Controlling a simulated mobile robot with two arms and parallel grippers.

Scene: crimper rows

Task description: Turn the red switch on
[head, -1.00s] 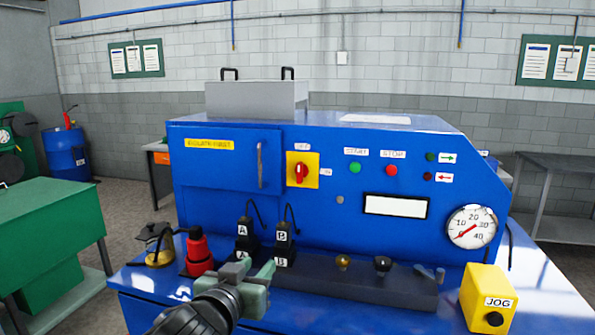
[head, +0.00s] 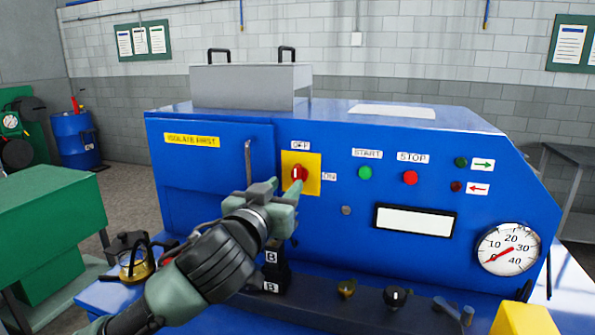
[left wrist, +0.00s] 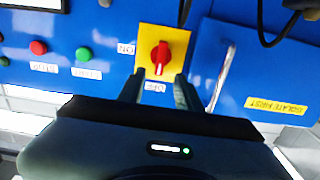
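The red switch (head: 299,173) is a rotary knob on a yellow plate (head: 315,183) on the blue machine's front. OFF is labelled above it and ON to its right. The knob stands upright, its pale mark toward OFF. In the left wrist view the red switch (left wrist: 161,53) appears upside down, beyond the fingers. My left gripper (head: 285,187) is just below and in front of the switch in the head view. Its fingers are apart with nothing between them, and the knob lines up with the gap. Contact with the plate cannot be told. My right gripper is out of view.
A START button (head: 365,172) and a STOP button (head: 410,178) sit right of the switch. A door handle (head: 248,163) stands out to its left. Knobs (head: 396,297) on a dark ledge and black blocks marked B (head: 271,272) lie below. A gauge (head: 508,249) is at right.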

